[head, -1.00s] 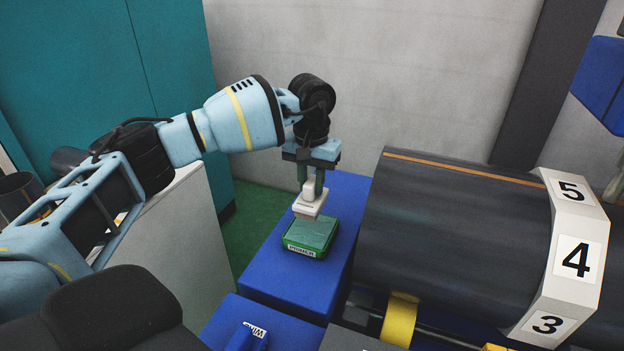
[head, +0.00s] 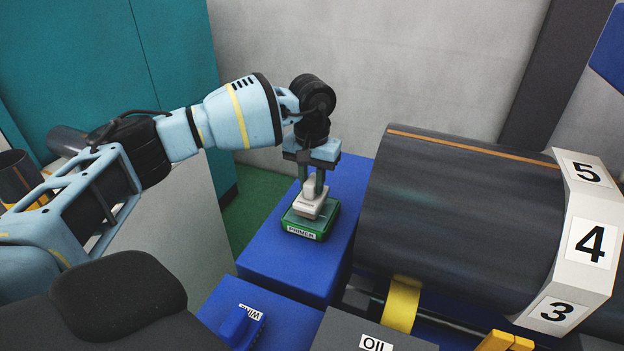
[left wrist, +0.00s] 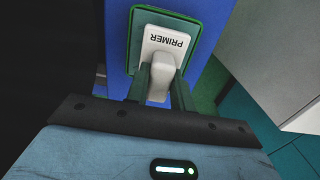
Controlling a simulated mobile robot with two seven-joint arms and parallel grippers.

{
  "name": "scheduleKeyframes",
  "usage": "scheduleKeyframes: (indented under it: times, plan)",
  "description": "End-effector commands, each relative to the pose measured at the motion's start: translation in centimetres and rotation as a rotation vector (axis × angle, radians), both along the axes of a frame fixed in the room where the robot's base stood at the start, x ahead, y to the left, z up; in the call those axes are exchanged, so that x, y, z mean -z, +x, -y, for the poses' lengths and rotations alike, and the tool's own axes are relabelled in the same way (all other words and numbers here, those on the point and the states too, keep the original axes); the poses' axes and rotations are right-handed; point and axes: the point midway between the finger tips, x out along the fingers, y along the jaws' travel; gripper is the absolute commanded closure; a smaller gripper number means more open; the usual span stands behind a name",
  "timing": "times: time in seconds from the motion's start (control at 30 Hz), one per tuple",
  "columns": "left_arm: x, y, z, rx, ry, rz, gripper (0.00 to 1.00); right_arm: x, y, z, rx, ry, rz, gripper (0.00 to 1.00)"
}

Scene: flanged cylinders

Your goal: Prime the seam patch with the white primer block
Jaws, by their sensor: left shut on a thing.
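The white primer block (head: 309,207) is held by its grip in my left gripper (head: 314,187), which points down. The block is at the top of the green pad labelled PRIMER (head: 309,232); it looks to be touching the pad. In the left wrist view the block (left wrist: 165,46) shows its PRIMER label between the fingers, over the green pad (left wrist: 188,22). A dark cylinder (head: 450,220) lies to the right, with a thin orange-brown line (head: 470,145) along its top. I cannot tell whether that line is the seam patch. My right gripper is not in view.
The pad sits on a blue stand (head: 290,265). In front are a blue WIPE block (head: 235,323) and a grey OIL box (head: 370,335). A white numbered flange ring (head: 580,240) surrounds the cylinder. A yellow support (head: 402,303) is under it.

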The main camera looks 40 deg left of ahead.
Motion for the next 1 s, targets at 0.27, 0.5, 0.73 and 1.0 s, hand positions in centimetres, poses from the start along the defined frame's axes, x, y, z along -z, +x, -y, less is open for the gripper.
scheduleKeyframes:
  times: [0.27, 0.5, 0.73, 1.0]
  plan:
    - [-0.05, 0.02, 0.01, 0.000, -0.001, 0.001, 0.95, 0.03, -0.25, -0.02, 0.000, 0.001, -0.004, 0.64]
    - [0.12, 0.01, 0.01, 0.000, 0.000, 0.000, 0.95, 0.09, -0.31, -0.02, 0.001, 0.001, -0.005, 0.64]
    - [0.37, 0.01, 0.01, 0.000, 0.000, 0.000, 0.95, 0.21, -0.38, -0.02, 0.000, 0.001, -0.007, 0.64]
    - [0.65, 0.01, 0.00, 0.000, -0.001, 0.000, 0.95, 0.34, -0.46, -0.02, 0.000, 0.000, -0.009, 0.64]
